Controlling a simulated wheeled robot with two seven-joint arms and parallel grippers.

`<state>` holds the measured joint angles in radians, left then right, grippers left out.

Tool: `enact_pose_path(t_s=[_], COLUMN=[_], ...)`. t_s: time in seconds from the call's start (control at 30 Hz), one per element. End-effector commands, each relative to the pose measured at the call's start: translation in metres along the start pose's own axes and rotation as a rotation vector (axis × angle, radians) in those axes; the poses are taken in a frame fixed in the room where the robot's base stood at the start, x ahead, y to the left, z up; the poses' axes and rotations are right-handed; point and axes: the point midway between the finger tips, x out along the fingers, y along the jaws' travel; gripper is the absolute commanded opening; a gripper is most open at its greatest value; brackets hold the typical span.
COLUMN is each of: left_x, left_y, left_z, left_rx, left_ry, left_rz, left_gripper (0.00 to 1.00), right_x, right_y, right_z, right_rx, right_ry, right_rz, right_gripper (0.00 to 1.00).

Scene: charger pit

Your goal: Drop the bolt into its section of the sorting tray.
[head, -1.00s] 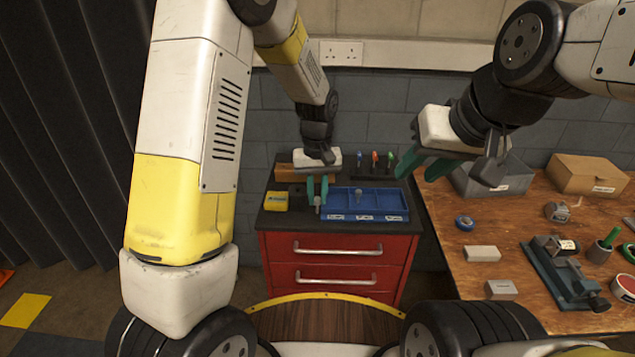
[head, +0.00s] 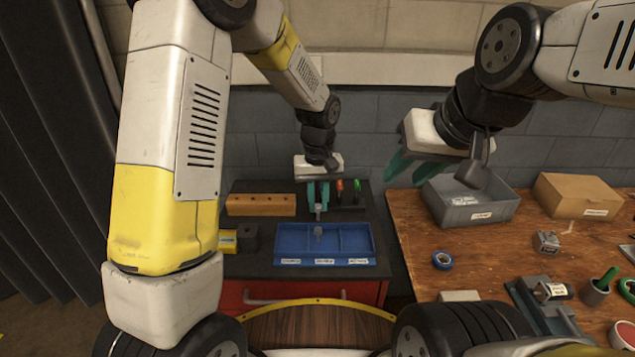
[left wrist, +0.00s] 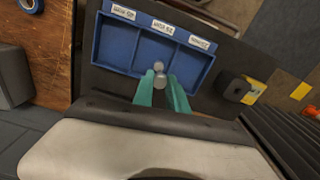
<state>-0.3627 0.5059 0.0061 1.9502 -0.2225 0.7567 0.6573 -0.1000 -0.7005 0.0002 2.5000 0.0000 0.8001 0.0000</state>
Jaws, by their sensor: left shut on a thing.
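My left gripper (head: 318,194) is shut on a grey bolt (head: 318,212), which hangs from the green fingertips by the back edge of the blue sorting tray (head: 290,261). The tray has three sections with white labels along its front. Another grey bolt (head: 318,233) stands upright in the middle section. In the left wrist view the held bolt (left wrist: 159,82) is between the fingertips, with the other bolt (left wrist: 158,67) just beyond it and partly overlapped. The tray's wall (left wrist: 97,40) shows there too. My right gripper (head: 416,168) is open and empty, above the bench side.
A wooden block (head: 261,205) and a rack of coloured-handled tools (head: 348,193) stand behind the tray. A black block (head: 246,237) and a yellow box (head: 228,241) are to its left. A grey bin (head: 470,203) and cardboard box (head: 577,196) sit on the wooden bench.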

Motion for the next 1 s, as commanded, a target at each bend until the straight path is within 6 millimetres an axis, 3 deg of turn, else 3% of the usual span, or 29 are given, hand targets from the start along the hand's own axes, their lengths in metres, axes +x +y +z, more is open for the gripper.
enact_pose_path(t_s=[0.23, 0.6, 0.63, 0.77, 1.0], left_x=[0.024, 0.029, 0.029, 0.029, 0.029], left_y=[0.0, 0.0, 0.0, 0.0, 0.0], left_z=[0.0, 0.0, 0.0, 0.0, 0.0], left_rx=[-0.001, -0.001, -0.001, -0.001, -0.001], left_ry=[-0.001, 0.001, 0.001, 0.001, 0.001], left_rz=[-0.001, 0.0, 0.0, 0.0, 0.0], left_gripper=[0.0, 0.0, 0.2, 0.43, 0.43], right_x=[0.0, 0.0, 0.0, 0.0, 0.0], right_y=[0.0, 0.0, 0.0, 0.0, 0.0], right_z=[0.0, 0.0, 0.0, 0.0, 0.0], right_rx=[0.0, 0.0, 0.0, 0.0, 0.0], right_ry=[0.0, -0.001, -0.001, 0.0, 0.0], right_rz=[0.0, 0.0, 0.0, 0.0, 0.0], right_gripper=[0.36, 0.36, 0.36, 0.36, 0.36])
